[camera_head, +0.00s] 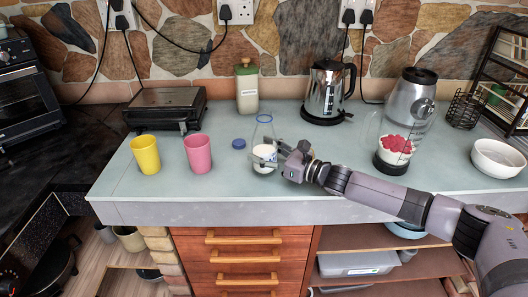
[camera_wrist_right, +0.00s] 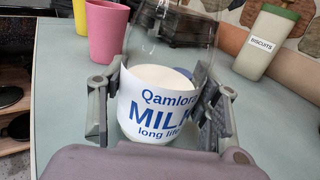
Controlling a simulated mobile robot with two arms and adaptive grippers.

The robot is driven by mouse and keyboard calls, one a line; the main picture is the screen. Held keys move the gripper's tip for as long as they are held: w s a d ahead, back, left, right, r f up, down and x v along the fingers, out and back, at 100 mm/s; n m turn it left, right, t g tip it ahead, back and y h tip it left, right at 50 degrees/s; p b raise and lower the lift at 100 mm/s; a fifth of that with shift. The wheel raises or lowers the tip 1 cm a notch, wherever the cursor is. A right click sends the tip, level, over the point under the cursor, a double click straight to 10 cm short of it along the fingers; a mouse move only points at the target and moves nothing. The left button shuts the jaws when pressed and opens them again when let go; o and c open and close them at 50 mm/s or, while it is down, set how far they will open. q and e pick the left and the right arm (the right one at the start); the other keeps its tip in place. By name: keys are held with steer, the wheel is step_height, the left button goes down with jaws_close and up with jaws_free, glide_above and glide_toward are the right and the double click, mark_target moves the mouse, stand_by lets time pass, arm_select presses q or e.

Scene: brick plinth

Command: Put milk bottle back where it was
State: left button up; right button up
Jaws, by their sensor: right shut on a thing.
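The milk bottle (camera_head: 264,137) is clear glass with a blue rim and a white lower part. It is upright on or just above the counter near its front edge; I cannot tell if its base touches. In the right wrist view the bottle (camera_wrist_right: 158,112) has a label reading "MILK long life", and its top is cut off. My right gripper (camera_head: 273,158) comes from the right and is shut around the bottle's lower part. In the wrist view the gripper's fingers (camera_wrist_right: 160,98) are on both sides of it. My left gripper is not in view.
A blue cap (camera_head: 239,144) lies left of the bottle. Pink (camera_head: 197,153) and yellow (camera_head: 145,154) cups stand further left. A biscuit container (camera_head: 247,90), kettle (camera_head: 328,92) and grill (camera_head: 167,107) are behind. A blender (camera_head: 407,112) and white bowl (camera_head: 497,158) are right.

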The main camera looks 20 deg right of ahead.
steer(key=o, duration=1.9)
steer(key=shift+c, duration=0.2)
steer(key=shift+r, duration=0.15)
steer(key=shift+s+d, duration=0.25)
steer(key=b+v, duration=0.1)
steer(key=v, duration=0.9)
steer(key=shift+b, duration=0.4)
steer(key=shift+s+d, duration=0.35)
steer(key=shift+s, duration=0.2)
